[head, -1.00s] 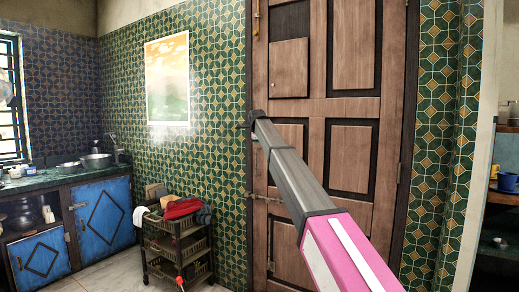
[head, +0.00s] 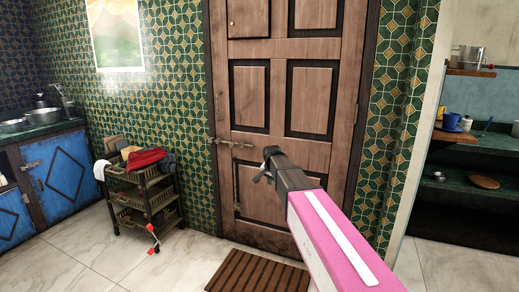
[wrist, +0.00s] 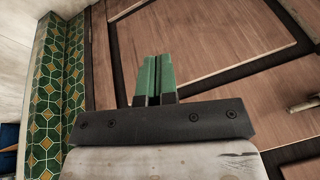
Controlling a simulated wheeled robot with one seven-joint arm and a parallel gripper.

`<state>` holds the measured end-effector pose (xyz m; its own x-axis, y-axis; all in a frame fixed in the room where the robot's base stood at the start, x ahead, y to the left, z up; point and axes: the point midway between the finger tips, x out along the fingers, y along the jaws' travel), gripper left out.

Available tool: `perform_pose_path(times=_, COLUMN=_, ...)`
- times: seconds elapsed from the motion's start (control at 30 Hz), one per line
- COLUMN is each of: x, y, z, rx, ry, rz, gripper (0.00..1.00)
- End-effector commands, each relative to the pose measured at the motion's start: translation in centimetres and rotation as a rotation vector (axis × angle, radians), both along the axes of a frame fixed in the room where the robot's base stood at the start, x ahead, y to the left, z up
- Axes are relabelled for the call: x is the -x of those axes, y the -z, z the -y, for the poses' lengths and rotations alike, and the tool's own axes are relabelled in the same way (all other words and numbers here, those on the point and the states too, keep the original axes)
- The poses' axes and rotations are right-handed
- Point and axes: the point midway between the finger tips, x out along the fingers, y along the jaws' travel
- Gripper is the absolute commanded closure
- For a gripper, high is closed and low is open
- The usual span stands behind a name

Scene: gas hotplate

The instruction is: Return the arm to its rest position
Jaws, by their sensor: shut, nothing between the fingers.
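My arm reaches up from the lower right in the head view, pink with a white stripe and a dark grey end. My gripper (head: 266,172) is at its tip, in front of the wooden door. In the wrist view the two green fingers of my gripper (wrist: 154,78) lie side by side, shut with nothing between them. The wooden door (head: 250,95) is closed behind the gripper; its panels also fill much of the wrist view (wrist: 210,45). I cannot tell the exact gap between gripper and door.
A rolling basket cart (head: 140,190) with a red cloth on top stands left of the door. Blue cabinets (head: 65,180) are at far left. A slatted wooden mat (head: 258,274) lies on the floor. Shelves (head: 475,140) with cups stand at right.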

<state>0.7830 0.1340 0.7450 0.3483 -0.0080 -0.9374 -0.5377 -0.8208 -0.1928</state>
Motion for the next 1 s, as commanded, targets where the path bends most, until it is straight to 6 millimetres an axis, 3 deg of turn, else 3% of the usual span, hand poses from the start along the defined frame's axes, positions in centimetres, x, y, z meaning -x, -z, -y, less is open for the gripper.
perform_pose_path(times=0.03, x=3.4, y=2.3, z=1.8, rx=0.019, ry=-0.039, rz=-0.033, gripper=1.00)
perform_pose_path(times=0.2, x=11.6, y=8.3, z=6.3, rx=0.072, ry=-0.202, rz=-0.134, gripper=1.00)
perform_pose_path(times=0.4, x=21.6, y=13.6, z=10.6, rx=0.103, ry=-0.400, rz=-0.247, gripper=1.00)
perform_pose_path(times=0.5, x=25.7, y=15.3, z=11.9, rx=0.105, ry=-0.484, rz=-0.290, gripper=1.00)
perform_pose_path(times=0.6, x=28.6, y=16.3, z=12.8, rx=0.105, ry=-0.548, rz=-0.319, gripper=1.00)
perform_pose_path(times=0.7, x=30.2, y=16.9, z=13.2, rx=0.103, ry=-0.586, rz=-0.336, gripper=1.00)
perform_pose_path(times=1.0, x=30.6, y=17.2, z=13.4, rx=0.102, ry=-0.605, rz=-0.342, gripper=1.00)
